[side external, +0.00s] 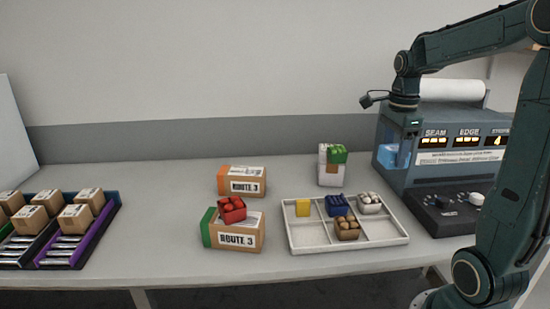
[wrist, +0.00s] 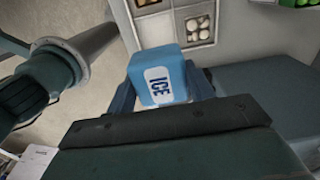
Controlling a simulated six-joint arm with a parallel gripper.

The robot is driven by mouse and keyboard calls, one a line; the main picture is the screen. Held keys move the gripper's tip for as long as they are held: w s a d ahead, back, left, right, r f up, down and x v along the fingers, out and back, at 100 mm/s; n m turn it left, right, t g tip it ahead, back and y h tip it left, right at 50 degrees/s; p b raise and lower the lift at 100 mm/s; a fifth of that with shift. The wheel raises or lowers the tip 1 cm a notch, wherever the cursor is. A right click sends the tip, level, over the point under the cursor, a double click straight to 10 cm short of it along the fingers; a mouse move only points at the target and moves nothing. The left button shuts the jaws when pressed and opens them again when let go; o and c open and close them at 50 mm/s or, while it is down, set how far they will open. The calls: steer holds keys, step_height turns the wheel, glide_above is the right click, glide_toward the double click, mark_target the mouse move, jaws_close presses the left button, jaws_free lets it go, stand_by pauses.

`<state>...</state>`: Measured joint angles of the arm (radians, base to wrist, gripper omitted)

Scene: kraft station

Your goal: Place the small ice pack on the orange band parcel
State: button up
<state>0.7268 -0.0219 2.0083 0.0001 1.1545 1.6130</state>
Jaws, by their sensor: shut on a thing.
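My gripper (side external: 396,146) is shut on the small ice pack (side external: 388,154), a light blue block, held in the air in front of the machine at the right. In the wrist view, the ice pack (wrist: 158,78) sits between the two fingers, with its white "ICE" label facing the camera. The orange band parcel (side external: 250,175) is a kraft box with an orange left end and a white route label. It lies on the middle of the table, well left of my gripper, with nothing on top. It is not seen in the wrist view.
A green-ended parcel (side external: 236,241) carrying a red block (side external: 232,208) stands in front of it. A white divided tray (side external: 372,240) holds several small items. A white box (side external: 330,176) with a green item stands behind. Racks of parcels (side external: 75,245) are at left.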

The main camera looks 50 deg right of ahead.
steer(key=w+d+r, duration=0.2)
steer(key=w, duration=1)
glide_above(261, 174)
step_height(261, 174, down, 6)
steer(key=shift+a+f, duration=0.2)
steer(key=shift+f, duration=0.05)
steer(key=shift+f, duration=0.1)
steer(key=shift+f, duration=3.9)
steer(key=shift+f, duration=0.2)
steer(key=o, duration=1)
